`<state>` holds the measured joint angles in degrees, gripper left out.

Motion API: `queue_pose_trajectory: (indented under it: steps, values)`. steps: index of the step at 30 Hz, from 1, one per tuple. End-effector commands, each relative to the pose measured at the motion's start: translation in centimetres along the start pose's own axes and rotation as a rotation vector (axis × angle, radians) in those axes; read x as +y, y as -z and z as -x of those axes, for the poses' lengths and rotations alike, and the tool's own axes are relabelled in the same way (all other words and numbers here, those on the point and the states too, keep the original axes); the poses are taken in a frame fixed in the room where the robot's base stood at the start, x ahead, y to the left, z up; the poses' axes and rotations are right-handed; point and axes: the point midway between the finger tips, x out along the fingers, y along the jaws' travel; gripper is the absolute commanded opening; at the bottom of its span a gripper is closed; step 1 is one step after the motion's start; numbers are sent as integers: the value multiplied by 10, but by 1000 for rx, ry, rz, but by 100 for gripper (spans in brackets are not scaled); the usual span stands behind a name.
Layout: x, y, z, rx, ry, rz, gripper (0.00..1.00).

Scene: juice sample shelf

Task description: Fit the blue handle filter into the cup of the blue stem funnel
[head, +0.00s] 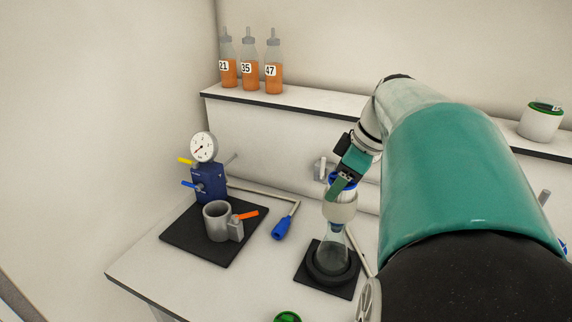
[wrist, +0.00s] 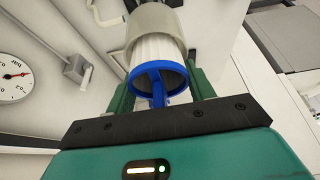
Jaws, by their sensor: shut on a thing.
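The blue handle filter (wrist: 158,82) has a blue ring with a handle bar and a white pleated body. My gripper (head: 345,183) is shut on its handle, just above the pale cup (head: 340,208) of the funnel. In the wrist view the cup (wrist: 165,25) surrounds the far end of the pleats, and part of the pleats still shows between ring and rim. How deep the filter sits is hidden. The funnel stands upright in a clear flask (head: 333,256); a little blue of its stem shows below the cup.
The flask stands in a dark ring on a black mat (head: 313,285). To the left are a grey cup with an orange handle (head: 216,222), a blue gauge block (head: 208,186) and a blue-handled tool (head: 282,229). Juice bottles (head: 250,70) stand on the shelf behind.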

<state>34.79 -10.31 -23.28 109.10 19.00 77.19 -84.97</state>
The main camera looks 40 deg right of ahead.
Motion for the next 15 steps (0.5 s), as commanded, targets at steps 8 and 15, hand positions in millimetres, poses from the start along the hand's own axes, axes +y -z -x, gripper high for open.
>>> queue_pose_trajectory:
  steps: [8,15]
  values:
    - [0,2,5,-4,6,-2,32]
    - [0,6,14,-3,4,-1,32]
